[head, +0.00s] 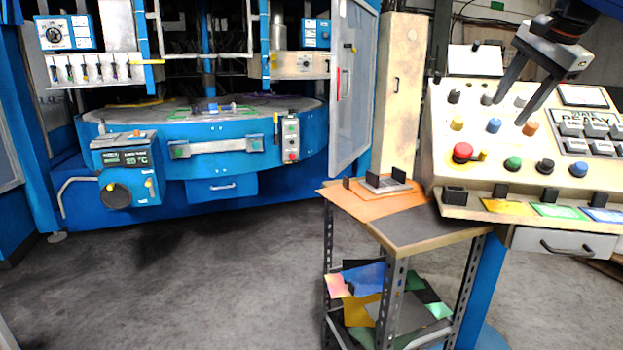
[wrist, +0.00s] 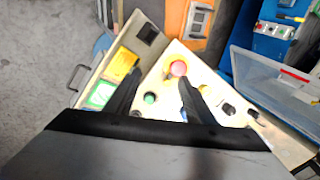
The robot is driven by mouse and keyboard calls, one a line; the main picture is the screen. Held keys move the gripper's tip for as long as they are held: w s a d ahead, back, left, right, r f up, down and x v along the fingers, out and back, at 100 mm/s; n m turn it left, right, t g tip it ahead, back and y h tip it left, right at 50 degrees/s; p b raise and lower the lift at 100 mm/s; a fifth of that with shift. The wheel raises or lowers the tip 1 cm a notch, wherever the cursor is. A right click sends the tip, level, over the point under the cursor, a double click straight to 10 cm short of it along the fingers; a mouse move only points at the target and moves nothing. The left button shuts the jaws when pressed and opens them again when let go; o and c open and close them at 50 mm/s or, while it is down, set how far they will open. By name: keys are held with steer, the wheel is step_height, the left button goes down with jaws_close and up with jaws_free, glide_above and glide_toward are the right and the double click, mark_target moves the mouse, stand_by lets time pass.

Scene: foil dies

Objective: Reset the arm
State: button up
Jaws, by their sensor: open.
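My gripper (head: 507,93) is at the upper right of the head view, its two dark fingers spread apart and pointing down in front of the control console (head: 440,150). Nothing is between the fingers. In the wrist view the fingers (wrist: 158,88) also stand apart over the console, with a green button (wrist: 150,98) between them and a red button (wrist: 179,68) by the right fingertip. In the head view the red mushroom button (head: 463,152) and the green button (head: 513,163) sit below the fingers. I cannot tell whether a fingertip touches the panel.
A small cart (head: 432,222) with an orange mat (head: 345,194) and a grey fixture (head: 386,184) stands left of the console. A blue machine (head: 220,160) with an open clear door (head: 352,90) is at the back left. The grey floor (head: 190,270) in front is clear.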

steer(key=s+a+f+n, duration=0.4)
steer(key=s+f, duration=0.5)
steer(key=f, duration=0.4)
steer(key=s+a+f+n+g, duration=0.1)
steer(key=s+a+f+n, duration=0.4)
steer(key=f, duration=0.9)
steer(key=s+a+f+n, duration=0.4)
steer(key=s+f+n, duration=0.1)
steer(key=s+f, duration=0.7)
step_height(320, 180, down, 2)
steer(key=shift+s+a+f+n+g+h, duration=0.15)
steer(key=shift+s+a+n+g+h, duration=0.15)
steer(key=shift+s+a, duration=0.05)
